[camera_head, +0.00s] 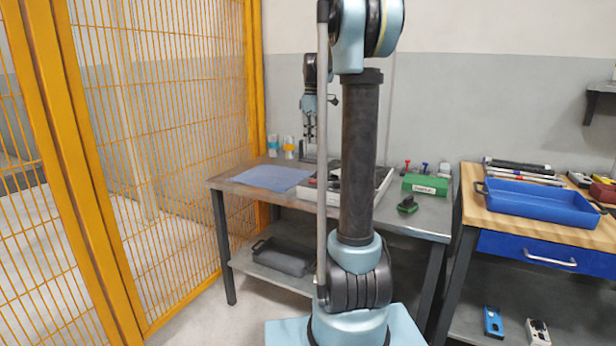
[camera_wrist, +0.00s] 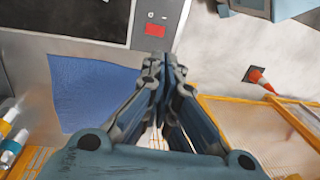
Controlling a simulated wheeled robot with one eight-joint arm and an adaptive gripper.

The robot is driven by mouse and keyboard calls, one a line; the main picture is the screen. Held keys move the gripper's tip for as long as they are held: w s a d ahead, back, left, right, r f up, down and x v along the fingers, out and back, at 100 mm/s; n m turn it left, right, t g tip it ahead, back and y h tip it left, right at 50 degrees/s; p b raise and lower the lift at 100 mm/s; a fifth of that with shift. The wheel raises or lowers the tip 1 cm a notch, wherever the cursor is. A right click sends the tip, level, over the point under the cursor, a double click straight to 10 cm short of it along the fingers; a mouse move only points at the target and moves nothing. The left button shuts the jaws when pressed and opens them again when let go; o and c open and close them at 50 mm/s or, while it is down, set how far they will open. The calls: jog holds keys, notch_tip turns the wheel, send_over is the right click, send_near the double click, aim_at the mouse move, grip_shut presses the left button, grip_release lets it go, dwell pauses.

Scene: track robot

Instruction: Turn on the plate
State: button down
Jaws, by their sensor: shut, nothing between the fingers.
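The plate (camera_head: 384,186) is a pale box on the grey metal bench, partly hidden behind my arm in the head view. In the head view my gripper (camera_head: 309,132) hangs above the bench, left of my arm column.
A blue mat (camera_head: 272,178) lies on the bench's left. A green box (camera_head: 425,184) and a dark green item (camera_head: 407,204) are on its right. A wooden-topped bench with a blue tray (camera_head: 535,200) stands further right. A yellow mesh fence (camera_head: 160,130) borders the left.

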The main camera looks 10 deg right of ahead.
aim_at(308, 183)
jog(key=shift+w, duration=0.1)
dwell(0.3)
jog(key=f, duration=0.4)
jog(key=s+f, duration=0.1)
jog(key=f, duration=0.4)
jog(key=a+f, duration=0.1)
jog(key=f, duration=0.4)
jog(key=shift+s, duration=0.25)
jog(key=shift+d, duration=0.1)
